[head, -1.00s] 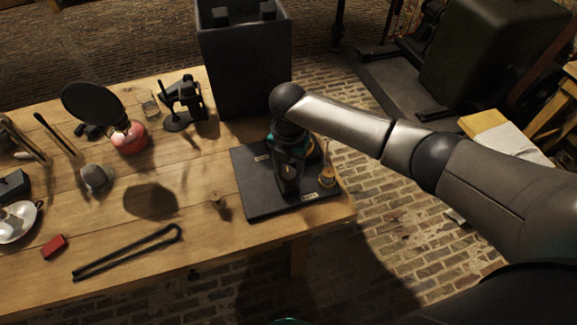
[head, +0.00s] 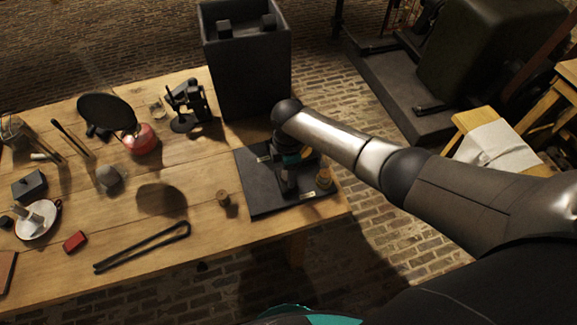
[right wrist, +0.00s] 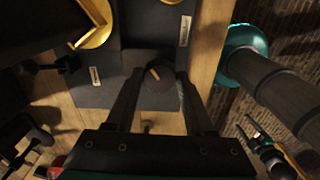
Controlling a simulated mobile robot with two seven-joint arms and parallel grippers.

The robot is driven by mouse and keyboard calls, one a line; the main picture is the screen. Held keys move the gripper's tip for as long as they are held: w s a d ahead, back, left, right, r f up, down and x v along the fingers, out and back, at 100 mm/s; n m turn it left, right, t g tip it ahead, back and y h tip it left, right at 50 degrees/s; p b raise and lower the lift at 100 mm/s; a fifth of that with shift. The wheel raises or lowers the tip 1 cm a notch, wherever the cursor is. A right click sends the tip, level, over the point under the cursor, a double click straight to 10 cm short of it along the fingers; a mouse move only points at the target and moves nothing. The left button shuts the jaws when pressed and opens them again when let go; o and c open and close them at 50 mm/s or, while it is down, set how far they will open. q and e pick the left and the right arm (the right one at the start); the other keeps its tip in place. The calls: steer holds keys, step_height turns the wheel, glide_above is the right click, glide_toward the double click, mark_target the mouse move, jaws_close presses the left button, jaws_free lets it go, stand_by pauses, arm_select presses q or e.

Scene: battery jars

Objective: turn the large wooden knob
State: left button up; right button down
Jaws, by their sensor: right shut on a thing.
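The large knob (right wrist: 160,88), dark brown with a light pointer mark, stands on a dark base board (head: 255,195) at the table's right end. In the right wrist view my right gripper (right wrist: 158,77) has one finger on each side of the knob and is shut on it. The pointer mark slants toward the upper left there. In the head view my right gripper (head: 289,183) reaches down over the board and hides the knob. My left gripper does not show.
A small wooden piece (head: 223,198) and black tongs (head: 143,247) lie on the table to the left. The table's front edge is close.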

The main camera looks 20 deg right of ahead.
steer(key=m+p, duration=0.2)
steer(key=m, duration=0.4)
steer(key=shift+s+r+p, duration=0.1)
steer(key=shift+p, duration=0.25)
steer(key=m+p, duration=0.1)
steer(key=m, duration=0.3)
steer(key=m+p, duration=0.1)
steer(key=m, duration=0.2)
steer(key=shift+m, duration=0.3)
steer(key=m, duration=0.3)
steer(key=shift+m, duration=0.3)
steer(key=m+p, duration=0.1)
steer(key=m, duration=0.2)
steer(key=shift+m, duration=0.3)
steer(key=m, duration=0.3)
steer(key=shift+m, duration=0.3)
steer(key=shift+a+m, duration=0.1)
steer(key=shift+m, duration=1.8)
